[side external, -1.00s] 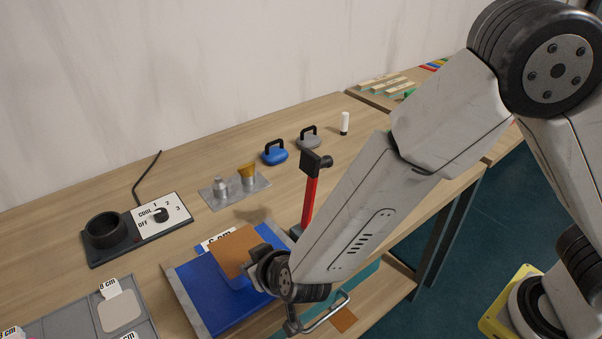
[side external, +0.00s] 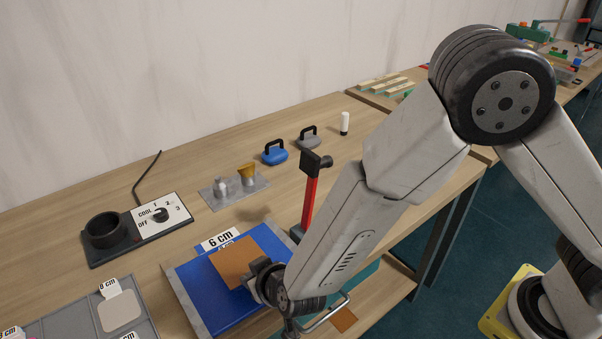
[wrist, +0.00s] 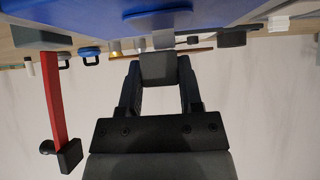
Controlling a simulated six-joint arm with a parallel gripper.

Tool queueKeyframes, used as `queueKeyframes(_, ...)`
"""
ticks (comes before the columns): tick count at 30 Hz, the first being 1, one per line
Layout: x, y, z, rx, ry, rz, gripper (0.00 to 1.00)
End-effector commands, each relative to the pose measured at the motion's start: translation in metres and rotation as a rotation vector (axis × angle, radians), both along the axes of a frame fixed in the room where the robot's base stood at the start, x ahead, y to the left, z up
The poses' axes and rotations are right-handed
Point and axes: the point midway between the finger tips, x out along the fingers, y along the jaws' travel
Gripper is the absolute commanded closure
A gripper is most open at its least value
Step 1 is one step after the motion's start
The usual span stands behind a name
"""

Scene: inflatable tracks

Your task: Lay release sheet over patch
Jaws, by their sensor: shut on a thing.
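In the wrist view the sheet shows edge-on as a thin brown line (wrist: 195,51) beyond the fingers (wrist: 158,68), apart from the blue surface. In the side view it overlaps the blue track piece (side external: 215,311), which lies on a grey board (side external: 187,302). I cannot make out the patch surely; the sheet hides the middle of the blue piece in the side view.
A "6 cm" card (side external: 220,240) stands behind the sheet. A red-handled hammer (side external: 310,190) rises close to my arm. A heater with a dial (side external: 160,215), metal weights on a plate (side external: 235,188) and blue (side external: 274,153) and grey (side external: 308,139) handled tools are farther back.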

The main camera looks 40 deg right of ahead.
Motion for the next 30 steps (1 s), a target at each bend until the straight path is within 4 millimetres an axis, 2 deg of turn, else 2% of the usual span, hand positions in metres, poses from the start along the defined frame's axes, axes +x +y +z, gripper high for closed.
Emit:
queueKeyframes(18, 0.0001, 0.0, -0.0109, -0.001, -0.001, 0.001, 1.0)
queueKeyframes(19, 0.0, 0.0, -0.0109, -0.001, 0.0, 0.001, 0.51)
queueKeyframes(22, 0.0001, 0.0, -0.0109, 0.0, 0.0, 0.0, 0.19)
queueKeyframes(30, 0.0001, 0.0, -0.0107, 0.0, 0.0, 0.0, 0.19)
